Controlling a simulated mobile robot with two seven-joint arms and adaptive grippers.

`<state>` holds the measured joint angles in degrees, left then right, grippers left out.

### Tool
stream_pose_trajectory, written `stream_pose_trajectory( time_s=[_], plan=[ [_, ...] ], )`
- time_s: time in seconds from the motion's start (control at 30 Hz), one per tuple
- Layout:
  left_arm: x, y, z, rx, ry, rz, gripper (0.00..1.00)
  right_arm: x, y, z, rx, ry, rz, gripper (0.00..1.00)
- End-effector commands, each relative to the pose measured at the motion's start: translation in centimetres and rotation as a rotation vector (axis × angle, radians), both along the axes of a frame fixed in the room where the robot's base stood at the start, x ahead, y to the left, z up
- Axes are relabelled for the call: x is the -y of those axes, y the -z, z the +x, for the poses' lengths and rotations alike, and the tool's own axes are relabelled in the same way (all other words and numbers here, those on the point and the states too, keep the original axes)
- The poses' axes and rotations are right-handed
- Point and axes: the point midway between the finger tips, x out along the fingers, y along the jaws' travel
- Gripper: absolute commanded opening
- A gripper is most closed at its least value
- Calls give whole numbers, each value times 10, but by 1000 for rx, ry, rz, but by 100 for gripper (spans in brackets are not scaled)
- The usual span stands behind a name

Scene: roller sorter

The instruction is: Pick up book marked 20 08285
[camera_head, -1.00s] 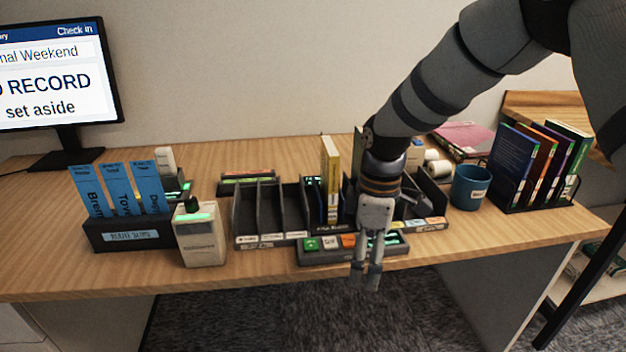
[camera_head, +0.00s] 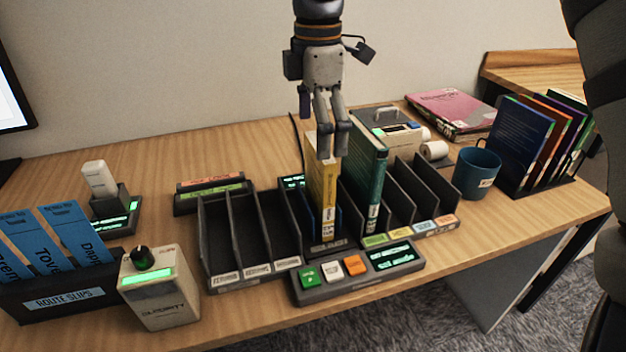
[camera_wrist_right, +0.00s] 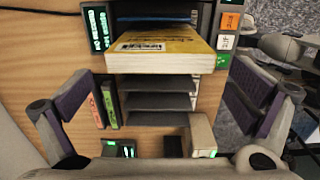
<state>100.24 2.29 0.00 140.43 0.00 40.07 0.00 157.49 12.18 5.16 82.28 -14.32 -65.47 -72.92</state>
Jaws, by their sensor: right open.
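A yellow book (camera_head: 323,190) stands upright in a black slot of the sorter, with a white label low on its spine. The marking is too small to read, so I cannot tell if it says 20 08285. My right gripper (camera_head: 332,155) points down at the top of this book. In the right wrist view the yellow book (camera_wrist_right: 165,52) lies between the spread fingers, toward the upper part of the picture, with a gap on both sides. A green book (camera_head: 366,180) stands upright just to its right. My left gripper is not in view.
Empty divider slots (camera_head: 250,235) flank the books. A button panel (camera_head: 358,272) lies in front.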

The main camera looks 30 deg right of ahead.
Motion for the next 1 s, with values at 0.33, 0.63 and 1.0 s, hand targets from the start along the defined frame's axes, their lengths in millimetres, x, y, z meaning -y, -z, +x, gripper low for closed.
stream_pose_trajectory(
  time_s=[0.33,0.63,1.0],
  plan=[
    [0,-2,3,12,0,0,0,4,57,-5,-2,2,-1,100],
    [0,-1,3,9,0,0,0,4,75,-4,2,2,0,100],
    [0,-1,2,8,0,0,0,4,75,-4,1,2,0,57]
  ],
)
